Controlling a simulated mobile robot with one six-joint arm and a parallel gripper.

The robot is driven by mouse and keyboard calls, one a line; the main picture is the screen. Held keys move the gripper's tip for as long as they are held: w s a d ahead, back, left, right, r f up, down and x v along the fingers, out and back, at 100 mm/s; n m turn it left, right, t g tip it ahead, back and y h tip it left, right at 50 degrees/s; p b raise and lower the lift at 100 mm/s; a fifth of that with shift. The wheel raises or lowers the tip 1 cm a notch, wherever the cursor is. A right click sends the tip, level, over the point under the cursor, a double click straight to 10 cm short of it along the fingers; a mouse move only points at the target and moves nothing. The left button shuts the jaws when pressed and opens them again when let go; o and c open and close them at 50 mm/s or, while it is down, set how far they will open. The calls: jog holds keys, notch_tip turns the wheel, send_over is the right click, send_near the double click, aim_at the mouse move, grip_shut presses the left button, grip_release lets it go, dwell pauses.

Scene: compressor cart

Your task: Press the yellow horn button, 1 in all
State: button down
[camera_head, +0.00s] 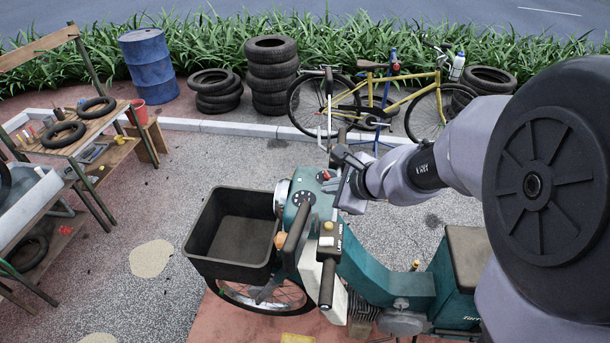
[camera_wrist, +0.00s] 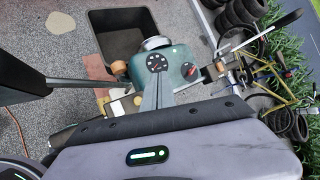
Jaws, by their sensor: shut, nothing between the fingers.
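The teal moped (camera_head: 385,275) stands in the middle of the head view. Its near handlebar ends in a dark grip (camera_head: 327,285), with a switch box marked LAMP beside it. A small yellow button (camera_head: 328,226) sits on top of that box. In the wrist view a small yellowish spot (camera_wrist: 137,100) shows left of the fingers, probably the same button. My gripper (camera_head: 335,188) is shut and empty above the moped's steering head, beyond the switch box. In the wrist view its closed fingers (camera_wrist: 158,85) point toward the round dial panel (camera_wrist: 157,62). Whether they touch anything is unclear.
A black crate (camera_head: 198,257) sits over the front wheel. A red knob (camera_head: 326,175) is on the steering head, close to my gripper. A workbench (camera_head: 118,108) stands left; tyres (camera_head: 270,75), a blue drum (camera_head: 150,70) and a yellow bicycle (camera_head: 400,78) are behind.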

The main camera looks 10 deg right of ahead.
jog(key=s+d, duration=0.1)
jog(key=s, duration=0.1)
jog(key=b, duration=0.7)
send_over(331, 228)
notch_tip(331, 228, down, 8)
jog(key=shift+r, duration=0.2)
jog(key=shift+f+b, duration=0.4)
jog(key=shift+b, duration=0.05)
dwell(1.2)
jog(key=shift+f+b, duration=0.45)
jog(key=shift+b, duration=0.15)
jog(key=shift+f+b, duration=0.45)
jog(key=shift+b, duration=0.05)
dwell(0.4)
jog(key=shift+r, duration=0.2)
jog(key=shift+r+p, duration=0.7)
